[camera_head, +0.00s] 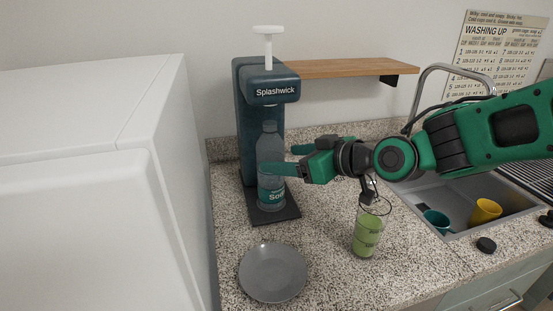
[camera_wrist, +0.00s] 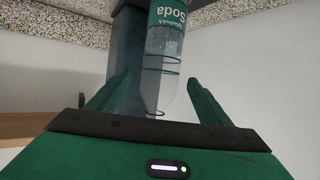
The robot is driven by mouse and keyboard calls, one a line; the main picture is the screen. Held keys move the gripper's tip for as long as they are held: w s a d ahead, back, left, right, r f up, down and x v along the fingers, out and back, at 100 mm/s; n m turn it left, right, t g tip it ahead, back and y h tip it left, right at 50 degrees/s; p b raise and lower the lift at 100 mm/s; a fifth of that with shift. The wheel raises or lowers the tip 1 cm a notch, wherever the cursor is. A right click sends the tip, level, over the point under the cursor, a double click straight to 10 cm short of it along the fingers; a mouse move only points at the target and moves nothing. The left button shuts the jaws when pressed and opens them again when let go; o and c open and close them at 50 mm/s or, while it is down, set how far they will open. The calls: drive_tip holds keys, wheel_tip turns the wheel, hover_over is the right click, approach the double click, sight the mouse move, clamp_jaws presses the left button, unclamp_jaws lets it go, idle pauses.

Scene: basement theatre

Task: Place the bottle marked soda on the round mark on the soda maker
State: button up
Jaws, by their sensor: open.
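The clear bottle marked soda (camera_head: 270,158) stands upright on the base plate (camera_head: 288,211) of the dark teal Splashwick soda maker (camera_head: 246,125), below its head. The round mark is not visible, so I cannot tell how the bottle sits over it. My gripper (camera_head: 290,160) is open, its green fingers at the bottle's middle height. In the wrist view the bottle (camera_wrist: 165,62) appears upside down between the two spread fingers (camera_wrist: 155,95), with gaps on both sides. The soda maker's column (camera_wrist: 126,50) shows behind it.
A grey plate (camera_head: 272,272) lies in front of the soda maker. A white appliance (camera_head: 90,180) is at left; a sink (camera_head: 455,200) with cups is at right. A wooden shelf (camera_head: 340,68) hangs behind.

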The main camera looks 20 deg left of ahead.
drive_tip(key=v, duration=0.6)
drive_tip(key=shift+d+r, duration=0.2)
drive_tip(key=shift+d, duration=0.1)
drive_tip(key=shift+s, duration=0.25)
